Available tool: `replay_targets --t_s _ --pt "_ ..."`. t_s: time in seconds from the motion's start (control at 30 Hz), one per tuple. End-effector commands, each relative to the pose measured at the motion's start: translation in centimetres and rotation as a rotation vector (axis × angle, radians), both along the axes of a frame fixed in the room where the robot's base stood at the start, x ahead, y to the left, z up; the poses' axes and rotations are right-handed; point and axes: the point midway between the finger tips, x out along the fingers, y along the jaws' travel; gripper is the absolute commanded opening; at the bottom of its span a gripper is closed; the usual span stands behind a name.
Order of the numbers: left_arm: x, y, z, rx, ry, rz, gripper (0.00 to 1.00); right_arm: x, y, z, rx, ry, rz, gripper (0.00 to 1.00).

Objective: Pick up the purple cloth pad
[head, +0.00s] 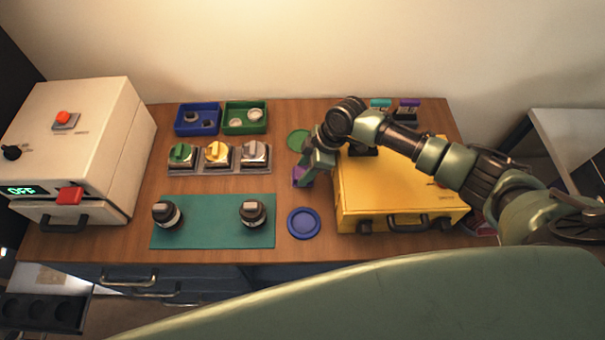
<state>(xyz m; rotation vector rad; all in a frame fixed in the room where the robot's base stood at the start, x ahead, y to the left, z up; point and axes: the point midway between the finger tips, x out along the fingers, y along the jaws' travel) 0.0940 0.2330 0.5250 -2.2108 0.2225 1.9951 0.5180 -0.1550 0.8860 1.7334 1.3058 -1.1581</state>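A small purple pad (297,174) shows on the wooden table, between the row of coloured-knob blocks and the yellow case. My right gripper (304,180) points down right at it and covers part of it. I cannot tell whether the fingers are open or closed on the pad, or whether the pad is off the table. My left gripper is not in view.
The yellow case (390,190) stands close to the right of the gripper. A blue disc (304,223) lies in front, a green disc (298,139) behind. A teal mat (212,235) bears two dark lens parts. A white box machine (85,140) fills the left.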

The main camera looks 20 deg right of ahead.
Motion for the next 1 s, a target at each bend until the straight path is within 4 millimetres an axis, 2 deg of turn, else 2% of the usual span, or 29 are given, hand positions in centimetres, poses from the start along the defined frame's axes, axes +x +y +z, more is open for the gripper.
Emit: replay_targets --t_s 0.03,0.1,0.17,0.4,0.57,0.73,1.0 --pt "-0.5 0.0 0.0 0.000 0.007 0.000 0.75 0.0 0.0 0.0 0.000 0.001 0.000 0.22" --pt "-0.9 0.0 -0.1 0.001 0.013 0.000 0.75 0.0 0.0 0.0 0.000 0.001 0.000 0.04" --pt "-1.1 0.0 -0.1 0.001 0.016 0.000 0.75 0.0 0.0 0.0 0.000 0.000 0.000 0.00" --pt "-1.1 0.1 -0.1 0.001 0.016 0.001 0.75 0.0 0.0 0.2 0.000 0.000 0.000 0.00" --pt "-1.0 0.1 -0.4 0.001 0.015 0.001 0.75 0.1 -0.1 1.4 0.001 -0.004 0.001 0.00" --pt "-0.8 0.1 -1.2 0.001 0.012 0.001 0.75 0.2 0.0 4.8 0.000 -0.006 0.002 0.00" --pt "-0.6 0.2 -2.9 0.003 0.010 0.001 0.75 0.2 0.0 12.9 0.001 -0.009 0.001 0.00"
